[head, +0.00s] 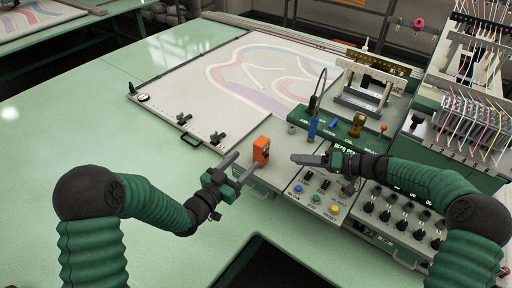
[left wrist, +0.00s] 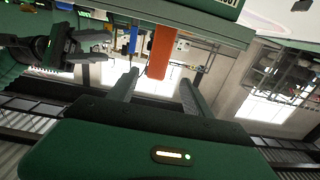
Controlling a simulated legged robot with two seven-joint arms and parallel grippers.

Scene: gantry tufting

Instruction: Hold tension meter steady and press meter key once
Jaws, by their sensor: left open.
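The tension meter looks to be the orange handheld device (head: 261,151) standing upright at the left end of the control panel; its dark face shows, but its key is too small to make out. My left gripper (head: 243,164) is open just left of it. In the left wrist view the orange meter (left wrist: 161,52) shows beyond and between the two open fingers (left wrist: 158,90), apart from them. My right gripper (head: 298,159) is to the right of the meter, over the panel. In the left wrist view the right gripper (left wrist: 105,46) shows its two fingers apart and nothing between them.
The control panel (head: 297,190) carries blue, green and yellow buttons below my right gripper. A knob box (head: 385,225) is at right. The green table (head: 120,140) at left is clear.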

